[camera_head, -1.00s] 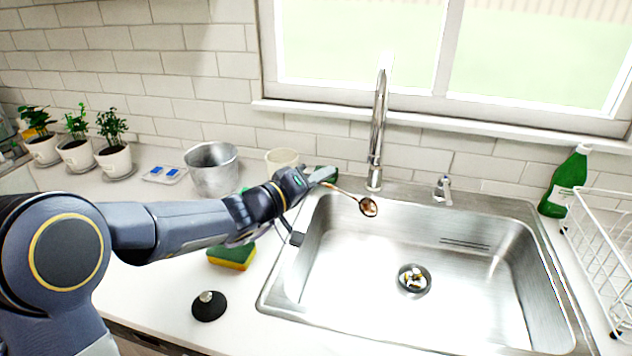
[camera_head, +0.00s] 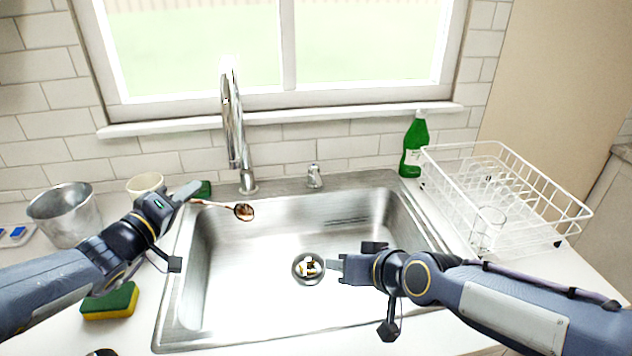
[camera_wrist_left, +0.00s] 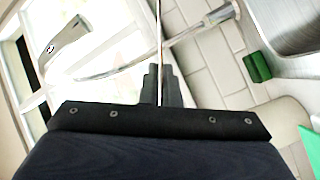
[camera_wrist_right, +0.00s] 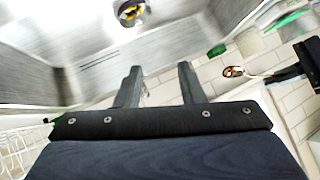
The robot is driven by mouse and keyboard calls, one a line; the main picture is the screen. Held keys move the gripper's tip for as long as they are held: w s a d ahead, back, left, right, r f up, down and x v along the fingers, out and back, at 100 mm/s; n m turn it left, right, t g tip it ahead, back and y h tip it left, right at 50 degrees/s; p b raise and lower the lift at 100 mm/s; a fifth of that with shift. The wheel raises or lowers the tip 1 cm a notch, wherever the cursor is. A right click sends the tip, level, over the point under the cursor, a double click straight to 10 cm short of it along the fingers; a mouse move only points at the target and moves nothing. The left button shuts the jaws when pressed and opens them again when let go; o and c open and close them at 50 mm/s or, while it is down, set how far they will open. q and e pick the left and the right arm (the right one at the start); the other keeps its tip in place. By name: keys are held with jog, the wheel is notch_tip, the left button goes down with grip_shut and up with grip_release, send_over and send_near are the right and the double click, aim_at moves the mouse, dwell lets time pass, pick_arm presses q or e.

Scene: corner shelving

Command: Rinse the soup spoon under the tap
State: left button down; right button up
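The soup spoon (camera_head: 243,211) has a brown-stained bowl and a thin handle. My left gripper (camera_head: 190,191) is shut on the handle; in the left wrist view its fingers (camera_wrist_left: 160,85) close around the thin handle. The bowl hangs over the sink's back left edge, just in front of the tap's base. The spoon also shows in the right wrist view (camera_wrist_right: 233,71). The chrome tap (camera_head: 235,130) stands behind the sink (camera_head: 240,285); no running water is visible. My right gripper (camera_head: 338,265) is over the sink near the drain, open and empty, its fingers (camera_wrist_right: 158,85) apart.
A metal pot (camera_head: 65,215) and a cream cup (camera_head: 146,184) stand left. A sponge (camera_head: 110,302) lies on the left counter. A drain (camera_head: 308,268) holds small pieces. A green bottle (camera_head: 413,148) and white dish rack (camera_head: 510,200) stand right.

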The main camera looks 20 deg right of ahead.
jog(key=w+d+m+t+h, duration=0.15)
jog(key=w+t, duration=0.25)
jog(key=w, duration=0.7)
jog(key=t+h, duration=0.3)
jog(key=h, duration=0.2)
send_near(317, 173)
jog(key=shift+m, duration=0.45)
jog(key=x, duration=0.6)
jog(key=shift+w+f, duration=0.1)
jog(key=shift+w, duration=0.05)
grip_shut()
